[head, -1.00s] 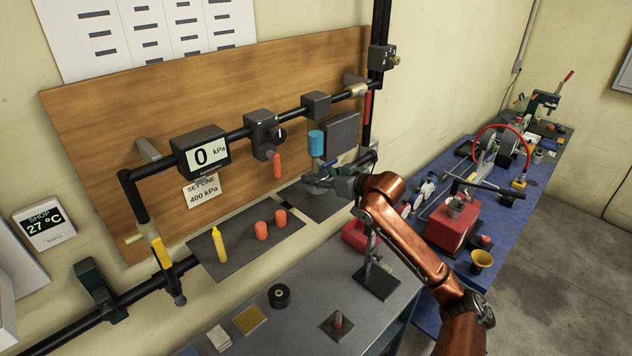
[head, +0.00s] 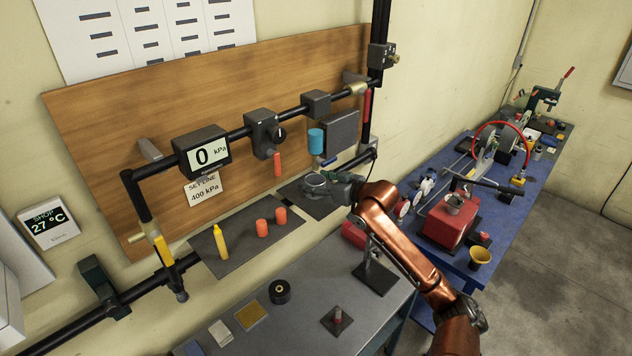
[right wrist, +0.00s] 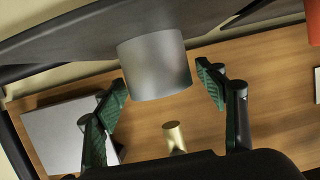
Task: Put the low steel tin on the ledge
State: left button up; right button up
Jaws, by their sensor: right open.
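The low steel tin (head: 315,180) is at the dark pad on the right part of the ledge (head: 322,205). In the right wrist view, which looks upside down, the tin (right wrist: 156,66) is a plain grey cylinder whose upper end in the picture meets the dark surface. My right gripper (head: 328,184) is open, its green-padded fingers (right wrist: 165,90) on either side of the tin. A narrow gap shows at one finger; contact at the other I cannot tell. My left gripper is out of view.
A yellow bottle (head: 220,242) and two orange cylinders (head: 262,228) stand on the left pad (head: 240,252). A blue cylinder (head: 316,141) hangs above the tin.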

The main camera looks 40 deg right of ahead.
jog(key=shift+s+d+r, duration=0.1)
jog(key=shift+s, duration=0.4)
jog(key=a+b+v, duration=0.1)
jog(key=b+v, duration=0.1)
jog(key=v, duration=0.9)
jog(key=shift+d+r, duration=0.15)
jog(key=shift+d, duration=0.35)
